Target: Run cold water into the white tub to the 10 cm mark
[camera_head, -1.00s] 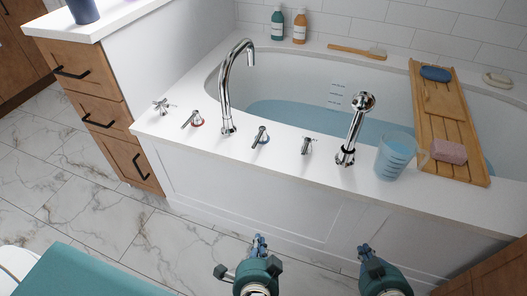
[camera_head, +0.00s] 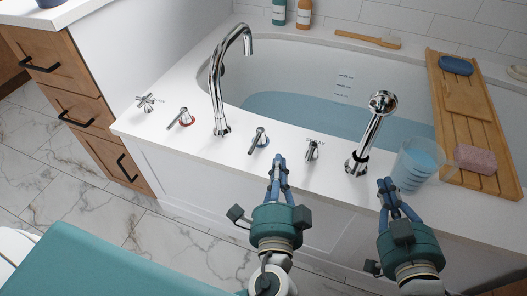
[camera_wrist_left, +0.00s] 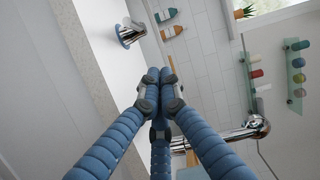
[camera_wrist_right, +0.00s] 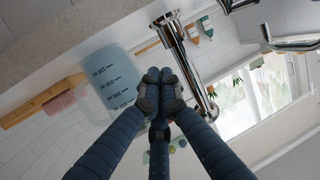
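The white tub (camera_head: 240,92) holds pale blue water (camera_head: 300,108); dark marks (camera_head: 343,87) show on its inner wall just above the waterline, too small to read. The curved chrome spout (camera_head: 216,85) stands on the front rim, with no stream visible from it. A blue-ringed lever (camera_head: 259,140) stands right of the spout and a red-ringed lever (camera_head: 182,118) left of it. My left gripper (camera_head: 279,160) is shut and empty, just in front of and right of the blue-ringed lever, which also shows in the left wrist view (camera_wrist_left: 128,33). My right gripper (camera_head: 386,184) is shut and empty before the rim.
A cross handle (camera_head: 148,102), a small chrome handle (camera_head: 312,150) and a hand shower (camera_head: 372,130) stand on the rim. A measuring jug (camera_head: 413,165) of blue liquid is near my right gripper. A wooden tray (camera_head: 447,112) with a pink block (camera_head: 476,159) crosses the tub.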

